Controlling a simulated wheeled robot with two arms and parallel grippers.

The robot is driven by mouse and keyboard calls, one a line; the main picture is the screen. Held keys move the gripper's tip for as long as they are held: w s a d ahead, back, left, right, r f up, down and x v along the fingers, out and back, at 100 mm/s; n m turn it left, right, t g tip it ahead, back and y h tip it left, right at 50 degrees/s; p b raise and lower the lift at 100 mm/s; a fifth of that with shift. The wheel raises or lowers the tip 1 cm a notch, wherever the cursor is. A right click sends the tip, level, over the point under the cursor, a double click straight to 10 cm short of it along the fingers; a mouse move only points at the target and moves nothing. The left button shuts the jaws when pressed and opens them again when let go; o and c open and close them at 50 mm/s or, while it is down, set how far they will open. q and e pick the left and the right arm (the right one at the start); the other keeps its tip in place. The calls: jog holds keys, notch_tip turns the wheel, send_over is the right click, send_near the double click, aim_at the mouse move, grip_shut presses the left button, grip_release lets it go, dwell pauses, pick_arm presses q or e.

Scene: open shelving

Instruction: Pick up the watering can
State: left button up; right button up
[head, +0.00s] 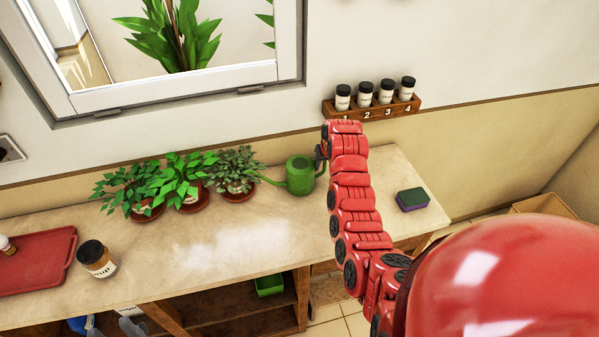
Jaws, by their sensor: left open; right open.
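The green watering can (300,176) stands upright on the counter (235,250), near the wall. Its spout points left towards the potted plants, and its handle side faces right. My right arm reaches in from the lower right, and its gripper (321,152) is at the can's right side, by the handle. The gripper is small and partly hidden by my arm; it is open. I cannot tell whether its fingers are around the handle or touch it. My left gripper is not in view.
Several potted plants (187,190) stand just left of the can. A rack (372,110) with labelled jars hangs on the wall behind. A sponge (412,199) lies to the right. A jar (97,262) and red tray (37,262) are at left. The counter's middle front is clear.

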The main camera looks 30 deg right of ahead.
jog(key=shift+x, duration=1.1)
grip_shut()
dwell(0.7)
